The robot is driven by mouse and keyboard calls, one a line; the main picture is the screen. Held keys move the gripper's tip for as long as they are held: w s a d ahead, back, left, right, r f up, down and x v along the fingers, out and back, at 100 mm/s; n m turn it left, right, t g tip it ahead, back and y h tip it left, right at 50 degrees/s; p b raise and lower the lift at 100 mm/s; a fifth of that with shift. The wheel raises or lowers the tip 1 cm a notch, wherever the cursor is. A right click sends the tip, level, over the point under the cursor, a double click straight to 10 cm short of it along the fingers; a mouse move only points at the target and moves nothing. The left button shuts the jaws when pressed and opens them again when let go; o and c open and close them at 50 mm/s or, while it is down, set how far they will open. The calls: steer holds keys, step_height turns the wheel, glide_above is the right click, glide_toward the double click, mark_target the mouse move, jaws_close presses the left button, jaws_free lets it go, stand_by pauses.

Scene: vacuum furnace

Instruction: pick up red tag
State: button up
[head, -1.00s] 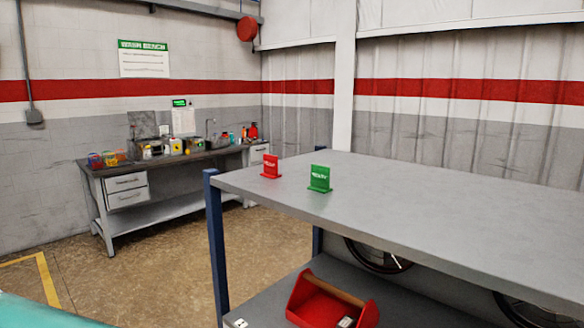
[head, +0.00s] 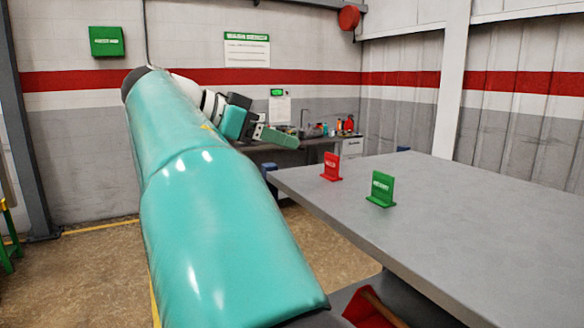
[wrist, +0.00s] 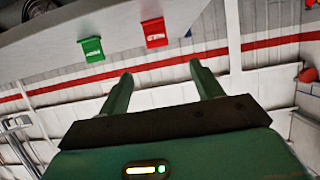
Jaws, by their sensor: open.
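The red tag (head: 330,166) stands upright near the left corner of the grey table (head: 450,215). The green tag (head: 380,189) stands nearer to me and to its right. In the head view my gripper (head: 285,139) is at the end of my teal arm, left of the red tag and apart from it. In the wrist view, which is tilted, two separated fingers (wrist: 158,83) have nothing between them. The red tag (wrist: 154,32) and the green tag (wrist: 92,49) show beyond the fingertips there.
A red tool tray (head: 372,308) sits on the shelf below the table. A wash bench (head: 290,152) with bottles and a sink stands at the back wall, partly hidden by my arm. The tabletop right of the tags is clear.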

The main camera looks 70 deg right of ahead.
mark_target(331, 157)
steer(key=x, duration=0.8)
steer(key=shift+s, duration=0.25)
steer(key=shift+d+f, duration=0.15)
steer(key=shift+s+d+f, duration=0.15)
steer(key=shift+d, duration=0.05)
steer(key=x, duration=0.4)
steer(key=shift+s+d+f, duration=0.1)
steer(key=shift+s+f, duration=0.05)
steer(key=shift+s, duration=0.1)
steer(key=c, duration=1)
